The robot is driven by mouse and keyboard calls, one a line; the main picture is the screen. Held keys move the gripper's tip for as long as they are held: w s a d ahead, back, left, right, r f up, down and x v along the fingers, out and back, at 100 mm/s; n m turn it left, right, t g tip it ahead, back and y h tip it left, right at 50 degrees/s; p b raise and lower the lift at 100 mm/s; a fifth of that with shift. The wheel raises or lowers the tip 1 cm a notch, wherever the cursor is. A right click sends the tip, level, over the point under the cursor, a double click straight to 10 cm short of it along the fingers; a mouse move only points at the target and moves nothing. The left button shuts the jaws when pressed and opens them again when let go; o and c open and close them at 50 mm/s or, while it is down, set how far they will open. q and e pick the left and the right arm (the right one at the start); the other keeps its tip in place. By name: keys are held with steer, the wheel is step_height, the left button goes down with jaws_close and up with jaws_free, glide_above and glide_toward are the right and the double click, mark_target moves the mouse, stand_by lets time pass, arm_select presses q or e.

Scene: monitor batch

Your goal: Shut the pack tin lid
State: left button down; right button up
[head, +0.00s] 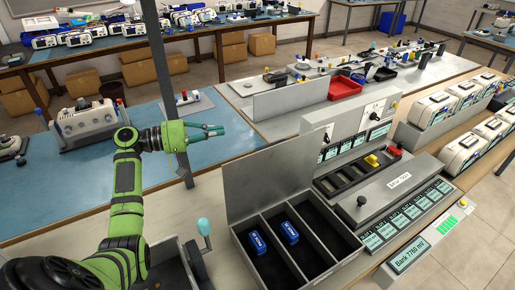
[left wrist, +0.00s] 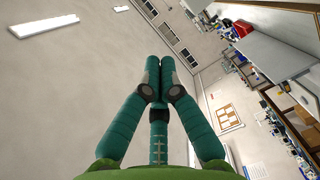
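The pack tin (head: 345,252) is a grey box with dark compartments at the bottom middle of the head view. Two blue packs (head: 288,233) lie in separate compartments. Its flat grey lid (head: 275,180) stands open, upright and slightly tilted, along the far edge. My left gripper (head: 222,130) is beyond and left of the lid, apart from it, above the blue bench. In the left wrist view, its teal fingers (left wrist: 160,62) meet at the tips with nothing between them. My right gripper is not in view.
A grey post (head: 167,80) stands close by my left gripper. A lever with a teal knob (head: 204,226) is left of the tin. A grey rack with a battery tray (head: 360,170) is right of the lid. The blue bench (head: 85,185) has free room.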

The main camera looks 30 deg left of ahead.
arm_select(q)
steer(key=w+d+f+p, duration=0.2)
steer(key=w+d+p, duration=0.3)
steer(key=d+p, duration=0.3)
steer(key=shift+w+d+f, duration=0.2)
steer(key=shift+d, duration=0.8)
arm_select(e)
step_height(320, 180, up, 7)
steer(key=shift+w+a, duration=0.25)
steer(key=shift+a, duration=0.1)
arm_select(q)
steer(key=shift+w+f, duration=0.1)
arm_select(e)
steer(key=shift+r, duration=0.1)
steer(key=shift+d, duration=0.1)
